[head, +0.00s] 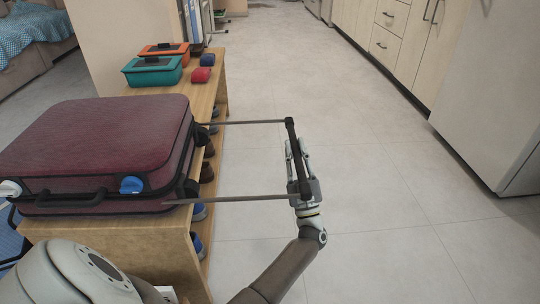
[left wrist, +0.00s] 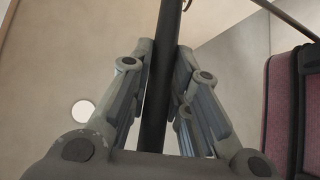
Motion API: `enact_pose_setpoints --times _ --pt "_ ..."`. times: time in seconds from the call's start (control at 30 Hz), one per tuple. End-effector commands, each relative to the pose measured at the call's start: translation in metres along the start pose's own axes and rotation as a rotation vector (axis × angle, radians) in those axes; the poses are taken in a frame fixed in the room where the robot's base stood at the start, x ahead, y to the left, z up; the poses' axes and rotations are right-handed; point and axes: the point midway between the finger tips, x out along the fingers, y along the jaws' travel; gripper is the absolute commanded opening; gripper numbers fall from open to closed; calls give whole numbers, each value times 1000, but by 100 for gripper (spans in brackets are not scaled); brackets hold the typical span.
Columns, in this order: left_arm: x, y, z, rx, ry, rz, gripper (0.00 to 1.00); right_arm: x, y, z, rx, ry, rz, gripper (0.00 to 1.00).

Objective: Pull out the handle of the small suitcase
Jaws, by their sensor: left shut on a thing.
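The small suitcase (head: 95,140) is dark red and lies flat on the wooden bench in the head view. Its pull-out handle (head: 291,150) stands well out to the right on two thin grey rods, with a black crossbar at their end. My left gripper (head: 296,165) is shut on the black crossbar, near its lower end in the picture. In the left wrist view the black bar (left wrist: 161,85) runs between the two fingers, and the suitcase's edge (left wrist: 283,115) shows at the right. My right gripper is not in view.
The wooden bench (head: 165,245) holds a teal box (head: 153,72), an orange box (head: 164,49) and small red and blue items behind the suitcase. Shoes sit on its lower shelf. The tiled floor (head: 380,200) to the right is clear up to the cabinets (head: 390,30).

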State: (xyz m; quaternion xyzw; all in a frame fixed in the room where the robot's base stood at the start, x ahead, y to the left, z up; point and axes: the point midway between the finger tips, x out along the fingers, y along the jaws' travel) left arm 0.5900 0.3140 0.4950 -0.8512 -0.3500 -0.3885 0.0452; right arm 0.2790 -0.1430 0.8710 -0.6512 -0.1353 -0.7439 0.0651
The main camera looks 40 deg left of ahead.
Motion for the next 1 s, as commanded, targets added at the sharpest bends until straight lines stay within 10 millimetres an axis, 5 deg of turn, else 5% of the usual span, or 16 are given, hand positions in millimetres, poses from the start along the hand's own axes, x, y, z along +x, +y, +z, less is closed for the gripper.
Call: enact_pose_setpoints --times 0.2,0.63,0.67,0.8,1.0 --pt "-5 26 5 0 0 -1 0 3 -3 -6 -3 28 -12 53" --pt "-5 33 4 -1 -1 6 0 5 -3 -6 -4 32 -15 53" --pt "-5 33 4 -1 -1 6 21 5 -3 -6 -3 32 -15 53" --pt "-5 33 4 -1 -1 5 39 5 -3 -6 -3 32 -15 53" --pt "-4 31 4 0 0 2 40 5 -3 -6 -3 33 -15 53"
